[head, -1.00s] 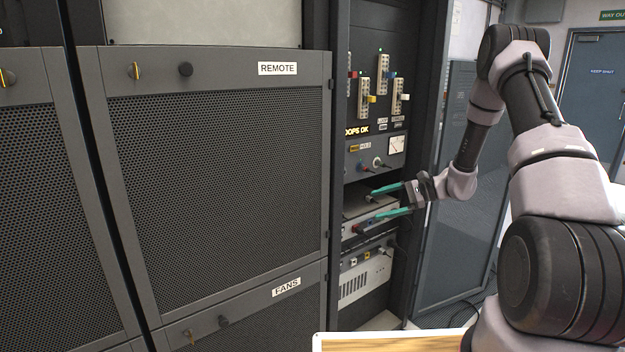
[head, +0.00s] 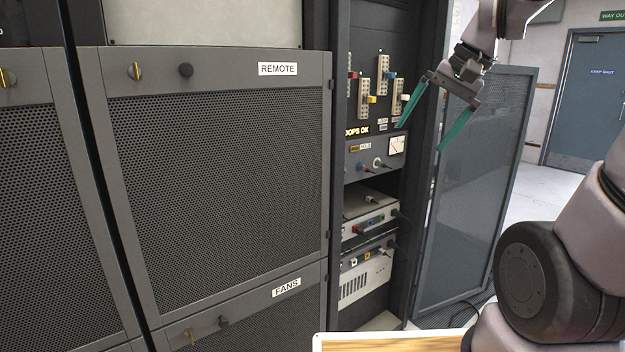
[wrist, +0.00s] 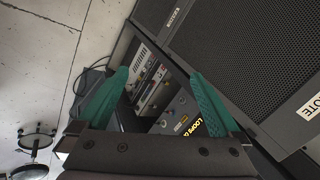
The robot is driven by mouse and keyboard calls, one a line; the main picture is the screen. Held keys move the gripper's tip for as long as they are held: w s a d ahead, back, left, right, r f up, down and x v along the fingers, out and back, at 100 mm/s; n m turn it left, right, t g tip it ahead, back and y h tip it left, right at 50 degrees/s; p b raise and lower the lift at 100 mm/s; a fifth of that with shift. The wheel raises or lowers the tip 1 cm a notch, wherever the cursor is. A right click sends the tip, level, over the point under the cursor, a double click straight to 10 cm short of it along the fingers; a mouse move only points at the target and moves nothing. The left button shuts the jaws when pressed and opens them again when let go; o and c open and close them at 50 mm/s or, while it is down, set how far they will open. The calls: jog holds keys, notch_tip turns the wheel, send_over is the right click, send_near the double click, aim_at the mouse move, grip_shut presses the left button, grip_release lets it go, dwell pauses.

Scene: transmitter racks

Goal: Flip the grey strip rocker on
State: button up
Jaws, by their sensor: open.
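My gripper (head: 419,138) is open and empty in the head view, its two green fingers pointing down and left in front of the open rack's right side. In the wrist view my gripper (wrist: 158,73) frames the rack's units between its spread fingers, touching none. The open rack bay (head: 376,150) holds a panel with coloured plugs, a meter panel, and stacked units below. A grey unit with coloured parts on its front (head: 372,224) sits on a lower shelf. I cannot make out the grey strip's rocker or its position in either view.
A large mesh door marked REMOTE (head: 215,170) stands left of the bay. A grey mesh door (head: 475,190) stands open on its right. Cables hang by the lower units. A wooden-topped surface (head: 390,342) is at the front. A stool (wrist: 36,138) stands on the floor.

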jog(key=s+d+r+n+t+h, duration=0.1)
jog(key=s+d+r+t+h, duration=0.1)
jog(key=s, duration=0.5)
jog(key=shift+d+r+t, duration=0.35)
jog(key=shift+r+t, duration=0.2)
jog(key=shift+t, duration=0.15)
